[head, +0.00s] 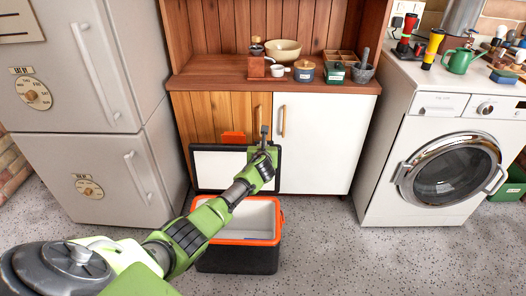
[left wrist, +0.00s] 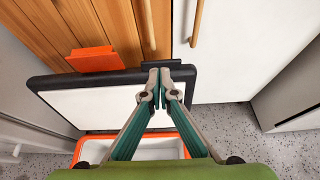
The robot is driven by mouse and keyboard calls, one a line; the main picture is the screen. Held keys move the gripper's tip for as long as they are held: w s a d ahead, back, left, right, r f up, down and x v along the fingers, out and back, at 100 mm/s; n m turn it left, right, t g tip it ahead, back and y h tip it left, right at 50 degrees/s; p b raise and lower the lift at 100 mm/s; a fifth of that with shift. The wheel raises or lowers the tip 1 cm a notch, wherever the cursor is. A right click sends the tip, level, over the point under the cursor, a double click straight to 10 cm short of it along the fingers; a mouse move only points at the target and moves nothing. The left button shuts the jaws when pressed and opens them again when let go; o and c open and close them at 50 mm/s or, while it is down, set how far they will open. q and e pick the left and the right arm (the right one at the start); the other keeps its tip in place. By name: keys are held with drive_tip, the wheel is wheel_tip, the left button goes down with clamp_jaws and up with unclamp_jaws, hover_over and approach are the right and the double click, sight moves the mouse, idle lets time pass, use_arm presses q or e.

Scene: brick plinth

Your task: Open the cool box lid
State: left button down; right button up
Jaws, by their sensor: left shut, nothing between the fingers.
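The cool box (head: 238,261) stands on the floor before the wooden cupboard, with a dark body, an orange rim and a pale inside. Its lid (head: 216,170) stands raised at the back, white inner face toward me and dark border around it. In the left wrist view the lid (left wrist: 85,106) fills the left middle, with an orange tab (left wrist: 92,59) at its upper edge. My left gripper (head: 265,132) is shut and empty. Its fingertips (left wrist: 165,70) overlap the lid's upper right edge; I cannot tell if they touch. My arm hides part of the box. My right gripper is not in view.
A cupboard with a wooden door (head: 216,112) and a white door (head: 318,150) stands right behind the lid. A fridge (head: 98,110) is on the left and a washing machine (head: 440,160) on the right. Speckled floor (head: 335,240) is clear right of the box.

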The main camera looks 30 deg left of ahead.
use_arm(q)
drive_tip(key=v, duration=0.6)
drive_tip(key=shift+s, duration=0.15)
drive_tip(key=shift+d, duration=0.1)
